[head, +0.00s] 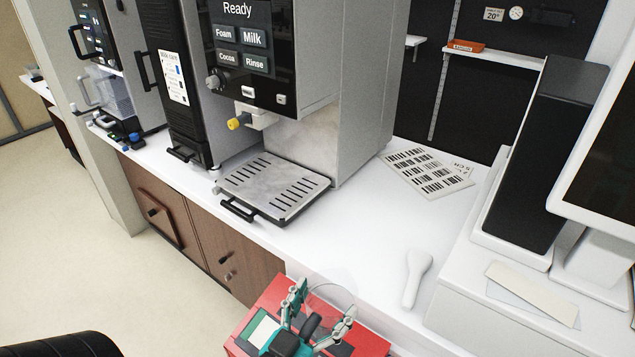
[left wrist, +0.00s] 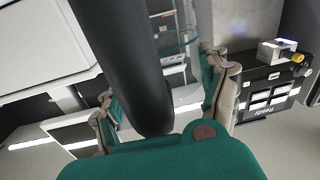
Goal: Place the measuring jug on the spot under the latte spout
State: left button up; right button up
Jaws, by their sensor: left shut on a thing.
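The measuring jug is clear and hard to make out; its faint outline (head: 343,279) shows at my left gripper (head: 321,304), low in the head view. My left gripper is shut on a dark part that looks like its handle (head: 311,326); this dark part also fills the middle of the left wrist view (left wrist: 130,60), between the fingers (left wrist: 163,95). The jug is in front of the counter and right of the drip tray (head: 250,180). Above the tray is a spout (head: 262,119) with a yellow knob (head: 235,123); no latte label is readable. My right gripper is not in view.
The machine (head: 360,90) rises behind the tray. The white counter (head: 350,225) is clear between tray and white scoop-like item (head: 416,276). Barcode sheets (head: 428,172) lie behind. A till screen (head: 605,160) stands at right. A red item (head: 268,302) lies beneath my gripper.

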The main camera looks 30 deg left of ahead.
aim_at(262, 184)
jog(key=k+j+z, duration=0.15)
jog(key=j, duration=0.2)
jog(key=j+z, duration=0.15)
jog(key=j, duration=0.2)
jog(key=k+j+z, duration=0.35)
jog(key=j, duration=0.3)
jog(key=k+j, duration=0.1)
jog(key=j, duration=0.2)
jog(key=k+j, duration=0.1)
jog(key=j, duration=0.2)
jog(key=i+j, duration=0.15)
jog(key=j, duration=0.15)
jog(key=i+j, duration=0.15)
jog(key=j, duration=0.2)
